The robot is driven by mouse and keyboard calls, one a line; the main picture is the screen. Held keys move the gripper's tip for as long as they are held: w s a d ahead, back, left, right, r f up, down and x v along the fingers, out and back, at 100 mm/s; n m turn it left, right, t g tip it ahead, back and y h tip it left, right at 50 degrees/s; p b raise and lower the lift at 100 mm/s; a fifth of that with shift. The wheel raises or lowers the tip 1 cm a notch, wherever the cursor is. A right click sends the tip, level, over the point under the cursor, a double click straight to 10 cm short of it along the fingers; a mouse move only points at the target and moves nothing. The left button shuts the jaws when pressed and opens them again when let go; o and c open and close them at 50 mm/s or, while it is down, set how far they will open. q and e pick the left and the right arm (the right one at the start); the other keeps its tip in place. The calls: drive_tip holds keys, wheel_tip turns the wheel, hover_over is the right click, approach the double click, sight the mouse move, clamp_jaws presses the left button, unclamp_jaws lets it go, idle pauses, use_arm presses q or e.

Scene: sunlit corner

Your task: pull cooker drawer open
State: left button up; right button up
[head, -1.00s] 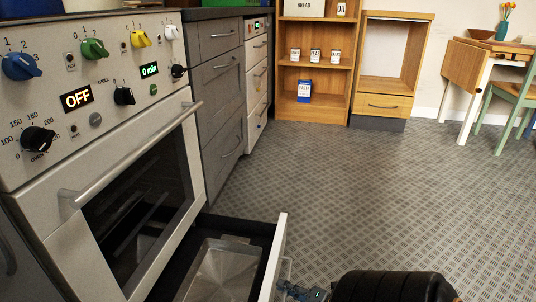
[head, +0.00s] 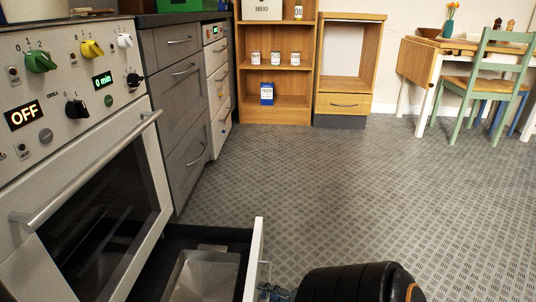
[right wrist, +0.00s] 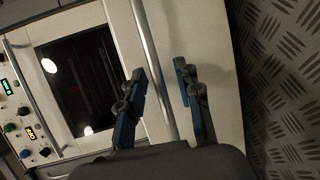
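The cooker (head: 60,150) stands at the left in the head view. Its low drawer (head: 256,262) is pulled out, with a metal tray (head: 207,275) inside. My right gripper (head: 274,291) is at the outer side of the drawer front, mostly hidden by my dark arm. In the right wrist view, the two fingers of my right gripper (right wrist: 161,82) stand apart on either side of the drawer's bar handle (right wrist: 153,50). Gaps show between the fingers and the bar. My left gripper is not in view.
The oven door (head: 100,215) above the drawer is shut. Grey cabinets (head: 180,100) continue behind the cooker. Wooden shelves (head: 275,102) stand at the back, and a green chair (head: 490,90) at the back right. The patterned floor (head: 350,190) is clear.

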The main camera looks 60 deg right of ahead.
drive_tip(key=s+r, duration=0.2)
drive_tip(key=s, duration=0.9)
drive_tip(key=shift+s+r, duration=0.15)
drive_tip(key=shift+s, duration=0.25)
drive_tip(key=shift+r, duration=0.1)
